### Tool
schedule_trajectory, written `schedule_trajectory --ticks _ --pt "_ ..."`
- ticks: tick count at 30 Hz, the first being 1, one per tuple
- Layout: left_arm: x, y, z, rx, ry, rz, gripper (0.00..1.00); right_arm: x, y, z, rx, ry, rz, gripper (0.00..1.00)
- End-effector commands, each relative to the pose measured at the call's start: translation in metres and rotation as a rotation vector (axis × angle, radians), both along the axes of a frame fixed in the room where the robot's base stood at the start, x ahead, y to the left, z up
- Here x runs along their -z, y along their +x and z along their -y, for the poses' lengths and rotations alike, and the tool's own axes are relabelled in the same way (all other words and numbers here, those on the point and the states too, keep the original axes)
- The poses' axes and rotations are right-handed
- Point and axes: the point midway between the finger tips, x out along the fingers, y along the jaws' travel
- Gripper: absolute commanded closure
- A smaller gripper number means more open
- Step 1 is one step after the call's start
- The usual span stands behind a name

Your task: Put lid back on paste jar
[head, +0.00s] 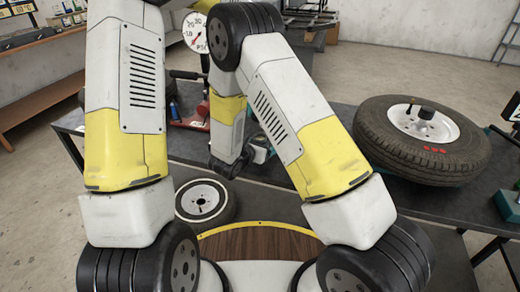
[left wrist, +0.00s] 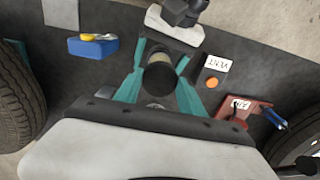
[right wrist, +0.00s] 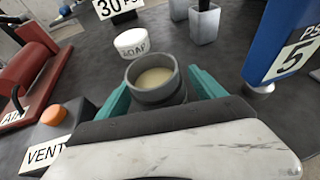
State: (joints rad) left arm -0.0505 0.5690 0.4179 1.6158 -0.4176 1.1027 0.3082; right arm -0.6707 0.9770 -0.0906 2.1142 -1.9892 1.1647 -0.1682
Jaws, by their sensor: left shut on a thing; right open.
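The paste jar (right wrist: 156,88) is a grey open cup with cream paste in it, upright on the dark table in the right wrist view. My right gripper (right wrist: 160,80) is open, its teal fingers on either side of the jar. In the left wrist view my left gripper (left wrist: 160,66) is shut on a dark round piece, which looks like the lid (left wrist: 159,80). It mostly covers what lies beneath, and a paler rim shows behind it. The lid is out of the right wrist view, so its height over the jar is unclear. Both fingertips are hidden in the head view.
A white SOAP tub (right wrist: 135,43) stands just behind the jar. An orange button (right wrist: 54,115), a VENT sign (right wrist: 46,154) and a red device (right wrist: 30,75) are to the left. A blue PSI block (right wrist: 278,40) is to the right. A large tyre (head: 422,140) lies on the table.

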Motion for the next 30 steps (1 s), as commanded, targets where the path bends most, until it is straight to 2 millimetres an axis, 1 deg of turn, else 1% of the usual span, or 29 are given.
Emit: schedule_trajectory --ticks 4,13,14,15,17,18,20,21,23,25,26,30 --pt "0.0000 0.0000 0.0000 0.000 0.000 0.000 0.90 0.0033 0.0073 0.0039 0.000 0.000 0.000 0.21" --pt "-0.0001 0.0000 0.0000 0.000 0.000 0.000 0.90 0.0037 0.0084 0.0044 0.000 0.000 0.000 0.21" --pt "-0.0001 0.0000 0.0000 0.000 0.000 0.000 0.90 0.0037 0.0084 0.0044 0.000 0.000 0.000 0.25" --pt "-0.0001 0.0000 0.0000 0.000 0.000 0.000 0.90 0.0037 0.0084 0.0044 0.000 0.000 0.000 0.33" --pt "0.0000 0.0000 0.0000 0.000 0.000 0.000 0.90 0.0037 0.0083 0.0044 0.000 0.000 0.000 0.45" --pt "0.0000 0.0000 0.0000 0.000 0.000 0.000 0.90 0.0037 0.0083 0.0044 0.000 0.000 0.000 0.53" --pt "0.0000 0.0000 0.0000 0.000 0.000 0.000 0.90 0.0036 0.0083 0.0043 0.000 0.000 0.000 0.65" --pt "0.0000 0.0000 0.0000 0.000 0.000 0.000 0.90 0.0036 0.0083 0.0043 0.000 0.000 0.000 0.72" --pt "0.0000 0.0000 -0.0001 0.000 0.000 0.000 0.90 0.0036 0.0083 0.0043 0.000 0.000 0.000 0.84" --pt "0.0000 0.0000 0.0000 0.000 0.000 0.000 0.90 0.0036 0.0083 0.0043 0.000 0.000 0.000 0.98" --pt "0.0000 0.0000 0.0000 0.000 0.000 0.000 0.90 0.0036 0.0083 0.0043 0.000 0.000 0.000 1.00" --pt "0.0010 -0.0001 0.0000 0.000 0.000 0.000 0.90 0.0036 0.0082 0.0042 0.000 0.000 0.000 1.00"
